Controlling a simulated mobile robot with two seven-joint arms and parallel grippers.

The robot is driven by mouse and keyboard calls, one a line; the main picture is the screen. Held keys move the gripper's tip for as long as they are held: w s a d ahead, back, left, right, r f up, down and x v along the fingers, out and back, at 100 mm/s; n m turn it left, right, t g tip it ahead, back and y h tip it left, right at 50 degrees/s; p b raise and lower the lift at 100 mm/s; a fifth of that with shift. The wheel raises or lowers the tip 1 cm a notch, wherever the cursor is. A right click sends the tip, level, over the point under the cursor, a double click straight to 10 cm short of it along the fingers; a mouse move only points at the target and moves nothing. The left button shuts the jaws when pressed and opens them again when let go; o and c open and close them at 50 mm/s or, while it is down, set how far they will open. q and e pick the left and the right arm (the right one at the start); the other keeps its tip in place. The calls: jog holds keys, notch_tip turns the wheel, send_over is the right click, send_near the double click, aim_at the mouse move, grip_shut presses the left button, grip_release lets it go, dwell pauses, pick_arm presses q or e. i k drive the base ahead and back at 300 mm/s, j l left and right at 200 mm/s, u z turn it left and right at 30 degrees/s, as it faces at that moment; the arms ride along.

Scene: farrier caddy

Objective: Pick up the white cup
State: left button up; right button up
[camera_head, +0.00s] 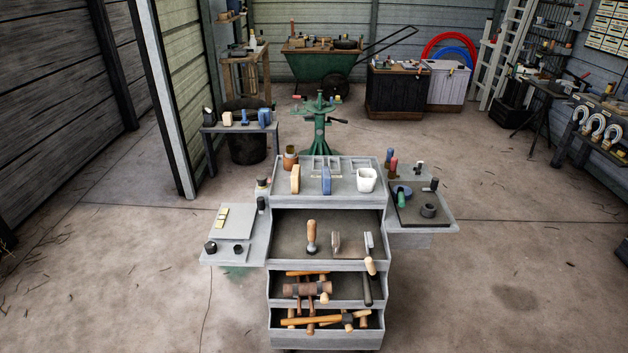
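The white cup (367,180) stands upright on the top tray of the grey caddy (325,264), near the tray's right front corner. A blue upright object (326,180) and a tan upright object (295,179) stand to its left on the same tray. Nothing covers the cup from this side; its contents are too small to tell. Neither of my grippers shows in the head view.
Side shelves (234,236) and (440,214) stick out left and right, holding small items. Open drawers (325,342) below hold hammers and tools. A green stand (319,130) is behind the caddy. The floor around is mostly clear.

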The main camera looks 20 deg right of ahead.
aim_at(366, 181)
jog(key=i+l+u, duration=0.1)
jog(key=l+u, duration=0.6)
jog(key=u, duration=0.2)
jog(key=k+l+u, duration=0.1)
jog(key=l+u, duration=0.4)
jog(key=l, duration=0.4)
jog(key=k+l, duration=0.1)
jog(key=l, duration=0.3)
jog(key=l+u, duration=0.15)
jog(key=l, duration=0.2)
jog(key=k+l, duration=0.15)
jog(key=l, duration=0.25)
jog(key=k+l+u, duration=0.1)
jog(key=l, duration=0.25)
jog(key=k+l, duration=0.1)
jog(key=l, duration=0.25)
jog(key=u, duration=0.05)
